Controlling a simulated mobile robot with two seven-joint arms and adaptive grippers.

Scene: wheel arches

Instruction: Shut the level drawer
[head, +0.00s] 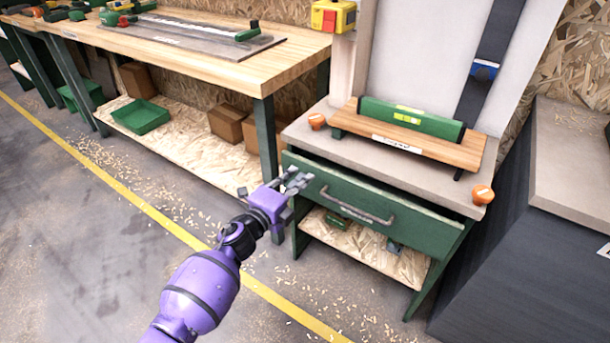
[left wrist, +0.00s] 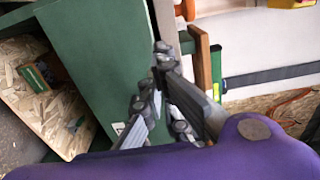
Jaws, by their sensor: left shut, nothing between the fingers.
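The level drawer (head: 330,190) has a green front with a grey bar handle (head: 357,208). It sits under the light worktop of the small bench and stands out a little, with a dark gap above its front. My left gripper (head: 299,181) is shut and empty at the left end of the drawer front, left of the handle. I cannot tell whether it touches the front. In the left wrist view the shut fingers (left wrist: 160,80) lie beside a green panel (left wrist: 85,55), which looks like the drawer front. The handle is not seen there. My right gripper is out of view.
A green spirit level (head: 410,119) rests on a wooden board (head: 440,148) on the worktop. Orange knobs (head: 482,194) sit at its corners. A lower shelf (head: 375,255) is under the drawer. A long workbench (head: 215,65) stands left, a dark cabinet (head: 505,265) right.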

